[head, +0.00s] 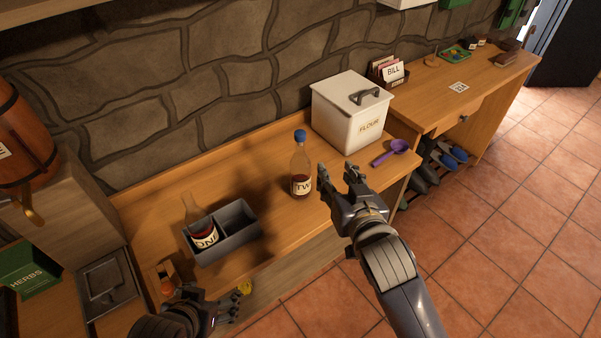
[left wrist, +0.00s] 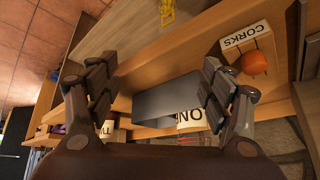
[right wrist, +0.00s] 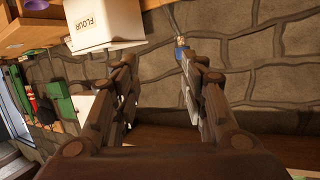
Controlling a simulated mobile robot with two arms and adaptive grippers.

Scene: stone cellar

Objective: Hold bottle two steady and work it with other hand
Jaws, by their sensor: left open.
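Bottle two (head: 301,172), clear with a blue cap, dark red contents and a "TWO" label, stands upright on the wooden bench. My right gripper (head: 337,173) is open just right of it, apart from it, with nothing between the fingers. In the right wrist view a blue cap (right wrist: 181,42) shows beside one finger, the rest mostly hidden. My left gripper (head: 218,303) is open and empty in front of the bench, away from bottle two. The left wrist view shows part of bottle two's label (left wrist: 106,130) behind a finger.
Bottle one (head: 205,236) stands in a grey divided caddy (head: 240,237); its other compartment looks empty. A white flour bin (head: 340,120) and purple scoop (head: 391,153) are right of bottle two. A corks box (left wrist: 243,38) sits left of the caddy. Bench between caddy and bottle two is clear.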

